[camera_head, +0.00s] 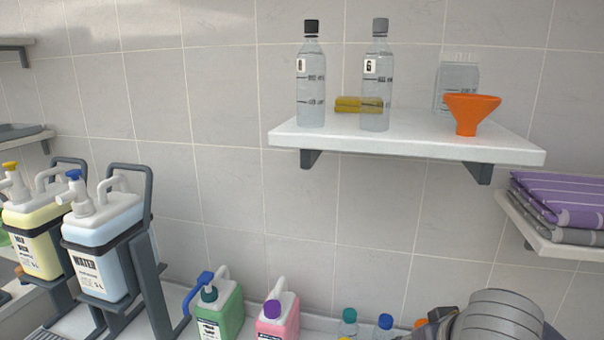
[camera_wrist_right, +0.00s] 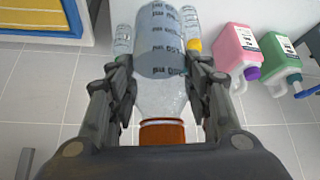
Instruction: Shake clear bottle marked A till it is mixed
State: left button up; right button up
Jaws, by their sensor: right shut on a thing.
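A clear bottle (camera_wrist_right: 160,95) with an orange-brown cap is between the fingers of my right gripper (camera_wrist_right: 162,75) in the right wrist view. The gripper is shut on it. Its printed side shows measuring marks, but I see no letter on it. In the head view, part of my right arm shows at the bottom right, and the held bottle cannot be made out. Two other clear bottles stand upright on the shelf: a black-capped bottle (camera_head: 311,85) whose label letter is too small to read, and a grey-capped bottle (camera_head: 376,90) with a label like G. My left gripper is out of view.
The white wall shelf (camera_head: 400,143) also holds an orange funnel (camera_head: 469,112), a yellow folded cloth (camera_head: 357,104) and a clear container (camera_head: 456,85). Below are a green jug (camera_head: 218,310), a pink jug (camera_head: 278,315) and capped bottles. Pump jugs in racks stand left; towels (camera_head: 560,200) lie right.

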notch_tip(320, 180, down, 5)
jog(key=shift+r, duration=0.35)
jog(key=shift+a, duration=0.1)
dwell(0.7)
